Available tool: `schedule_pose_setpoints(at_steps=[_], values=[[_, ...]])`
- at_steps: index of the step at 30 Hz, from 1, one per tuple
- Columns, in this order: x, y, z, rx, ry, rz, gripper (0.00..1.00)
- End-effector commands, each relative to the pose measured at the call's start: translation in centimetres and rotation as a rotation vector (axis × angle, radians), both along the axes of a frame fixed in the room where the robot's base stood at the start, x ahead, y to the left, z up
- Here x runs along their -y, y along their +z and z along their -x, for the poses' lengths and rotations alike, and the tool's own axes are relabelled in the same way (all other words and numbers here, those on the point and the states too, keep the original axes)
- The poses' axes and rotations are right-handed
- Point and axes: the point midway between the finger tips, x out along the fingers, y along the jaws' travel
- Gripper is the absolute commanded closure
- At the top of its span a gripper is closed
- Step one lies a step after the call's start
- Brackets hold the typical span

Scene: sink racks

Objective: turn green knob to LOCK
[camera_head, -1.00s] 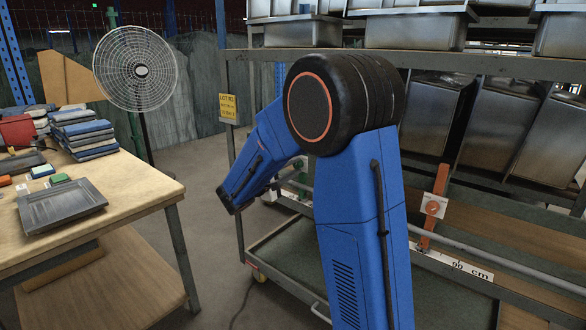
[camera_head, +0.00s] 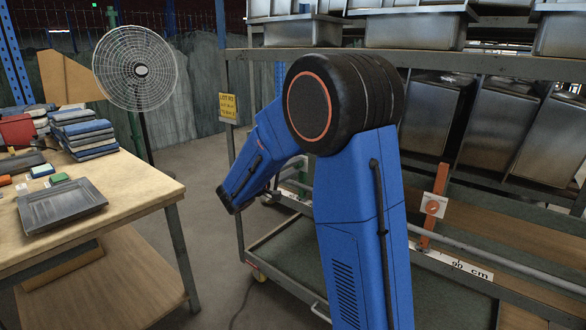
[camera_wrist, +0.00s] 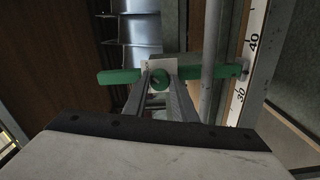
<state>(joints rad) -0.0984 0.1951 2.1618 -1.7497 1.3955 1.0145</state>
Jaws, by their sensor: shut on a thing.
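The green knob (camera_wrist: 160,83) shows in the wrist view in the middle of a green bar (camera_wrist: 215,72) that lies across the picture. A pale label plate (camera_wrist: 158,66) sits behind the knob. My gripper (camera_wrist: 160,76) is shut on the knob, one finger on each side of it. Any LOCK marking is too small to read. In the head view the knob and my gripper are hidden behind my blue arm.
A grey rail (camera_wrist: 209,60) and a white ruler strip (camera_wrist: 248,60) run beside the bar. An orange knob (camera_head: 432,207) on an orange bar stands right of my arm. Steel sinks (camera_head: 437,110) fill the rack. A wooden table (camera_head: 130,195) stands at the left.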

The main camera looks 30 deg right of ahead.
Motion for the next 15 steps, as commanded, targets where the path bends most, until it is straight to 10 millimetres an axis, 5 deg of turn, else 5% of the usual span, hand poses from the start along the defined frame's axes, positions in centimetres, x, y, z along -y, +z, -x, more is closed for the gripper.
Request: schedule_pose_setpoints(at_steps=[5, 6, 8, 15], values=[[-0.05, -0.15, 0.01, -0.003, 0.000, -0.001, 0.98], [-0.05, -0.15, 0.01, -0.003, 0.000, -0.001, 0.71], [-0.05, -0.13, 0.00, -0.003, 0.000, -0.001, 0.57], [-0.02, -0.07, 0.00, -0.002, 0.000, 0.000, 0.57]])
